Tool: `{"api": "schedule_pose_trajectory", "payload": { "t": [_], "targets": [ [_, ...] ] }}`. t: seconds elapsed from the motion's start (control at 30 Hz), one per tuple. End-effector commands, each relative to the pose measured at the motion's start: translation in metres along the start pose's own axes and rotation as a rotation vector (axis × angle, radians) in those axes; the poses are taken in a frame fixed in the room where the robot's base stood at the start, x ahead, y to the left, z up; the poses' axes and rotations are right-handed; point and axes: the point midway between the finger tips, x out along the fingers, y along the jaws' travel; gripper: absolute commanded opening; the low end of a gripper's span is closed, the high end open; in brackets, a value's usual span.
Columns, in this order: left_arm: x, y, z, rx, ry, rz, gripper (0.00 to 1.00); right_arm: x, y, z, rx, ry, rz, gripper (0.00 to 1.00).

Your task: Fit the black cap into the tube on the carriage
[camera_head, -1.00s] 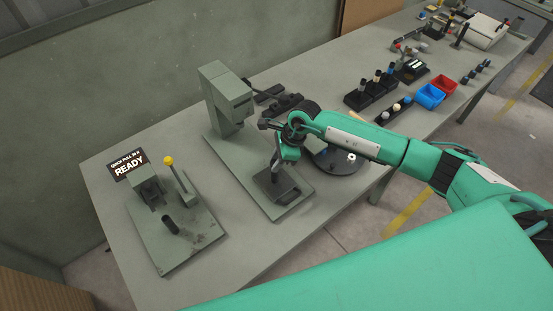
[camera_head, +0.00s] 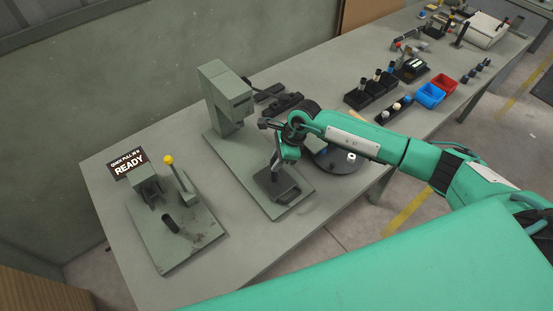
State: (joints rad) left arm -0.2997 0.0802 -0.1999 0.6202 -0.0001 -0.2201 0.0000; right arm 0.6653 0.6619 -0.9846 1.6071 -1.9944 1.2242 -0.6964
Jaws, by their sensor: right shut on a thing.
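My right gripper (camera_head: 275,172) points down over the carriage (camera_head: 293,190), a dark sliding plate with a handle at the front of the grey press (camera_head: 228,95). It is shut on a small dark thing, which I take to be the black cap. The cap is mostly hidden by the fingers and too small to make out clearly. The tube on the carriage is hard to tell apart from the gripper at this spot. I cannot tell whether cap and tube touch. My left gripper is not in view.
A round dark turntable (camera_head: 340,158) lies just right of the gripper, under my arm. A pull tester (camera_head: 175,220) with a yellow-knobbed lever stands at left, its sign (camera_head: 129,165) reading READY. Black racks (camera_head: 371,92), a blue bin (camera_head: 430,96) and a red bin (camera_head: 444,82) stand farther right.

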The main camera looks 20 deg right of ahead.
Motion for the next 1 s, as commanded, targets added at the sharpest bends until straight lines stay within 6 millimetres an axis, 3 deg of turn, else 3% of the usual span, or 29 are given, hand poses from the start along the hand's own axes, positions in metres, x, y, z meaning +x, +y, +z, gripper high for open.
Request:
{"api": "schedule_pose_trajectory", "payload": {
  "t": [0.23,0.27,0.37,0.4,0.77,1.0],
  "targets": [
    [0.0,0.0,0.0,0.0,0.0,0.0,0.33,0.0,0.0,0.0,0.0,-0.001,0.0,0.04],
    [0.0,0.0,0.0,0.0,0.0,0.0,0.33,0.0,0.0,0.0,0.0,-0.001,0.0,0.29],
    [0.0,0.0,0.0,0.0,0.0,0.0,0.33,0.0,0.0,0.0,0.0,-0.001,0.0,0.48],
    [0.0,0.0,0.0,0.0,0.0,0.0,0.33,0.0,0.0,0.0,0.0,-0.001,0.0,0.5],
    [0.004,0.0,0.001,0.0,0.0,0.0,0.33,-0.006,-0.001,0.0,-0.001,-0.001,-0.002,0.5],
    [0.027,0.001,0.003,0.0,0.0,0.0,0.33,-0.047,-0.002,-0.002,-0.003,-0.001,-0.006,0.5]
  ]
}}
